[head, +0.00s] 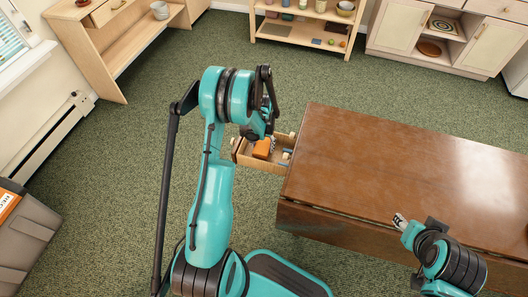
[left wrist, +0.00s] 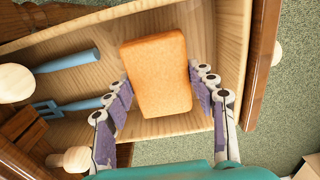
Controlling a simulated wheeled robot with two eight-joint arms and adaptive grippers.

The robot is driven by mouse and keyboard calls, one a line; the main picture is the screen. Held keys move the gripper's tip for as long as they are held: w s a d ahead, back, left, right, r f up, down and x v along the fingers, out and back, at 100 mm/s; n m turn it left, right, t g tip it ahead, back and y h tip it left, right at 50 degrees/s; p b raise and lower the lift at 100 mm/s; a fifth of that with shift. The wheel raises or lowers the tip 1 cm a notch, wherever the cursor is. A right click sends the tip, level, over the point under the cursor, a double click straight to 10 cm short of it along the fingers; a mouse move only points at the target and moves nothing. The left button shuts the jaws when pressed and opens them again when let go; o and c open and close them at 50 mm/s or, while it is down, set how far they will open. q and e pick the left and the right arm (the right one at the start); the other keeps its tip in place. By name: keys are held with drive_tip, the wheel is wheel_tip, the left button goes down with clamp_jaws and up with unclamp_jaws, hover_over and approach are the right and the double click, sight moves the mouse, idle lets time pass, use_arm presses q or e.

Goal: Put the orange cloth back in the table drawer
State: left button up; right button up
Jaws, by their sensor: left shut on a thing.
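The orange cloth (head: 262,149) is a thick block-like fold. It also shows in the left wrist view (left wrist: 157,75), inside the outline of the open table drawer (head: 259,166). My left gripper (left wrist: 157,84) is shut on the cloth, with one finger on each side. Whether the cloth rests on the drawer floor (left wrist: 105,28) I cannot tell. The drawer sticks out from the left end of the brown table (head: 390,160). My right gripper (head: 400,222) is over the table's front edge, away from the drawer; its jaw opening is unclear.
Blue-handled utensils, one a slotted turner (left wrist: 75,105), lie in the drawer left of the cloth. Round wooden knobs (left wrist: 14,83) stand at the drawer's edge. Shelves (head: 305,30) and cabinets (head: 440,35) line the back. Green carpet around the table is clear.

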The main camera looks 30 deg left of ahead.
sight(263, 146)
use_arm(q)
wheel_tip(263, 146, down, 3)
drive_tip(key=shift+f+b, duration=0.1)
drive_tip(key=shift+b, duration=0.45)
drive_tip(key=shift+r, duration=0.2)
drive_tip(key=shift+f, duration=0.1)
drive_tip(key=o, duration=1.1)
drive_tip(key=shift+f, duration=0.1)
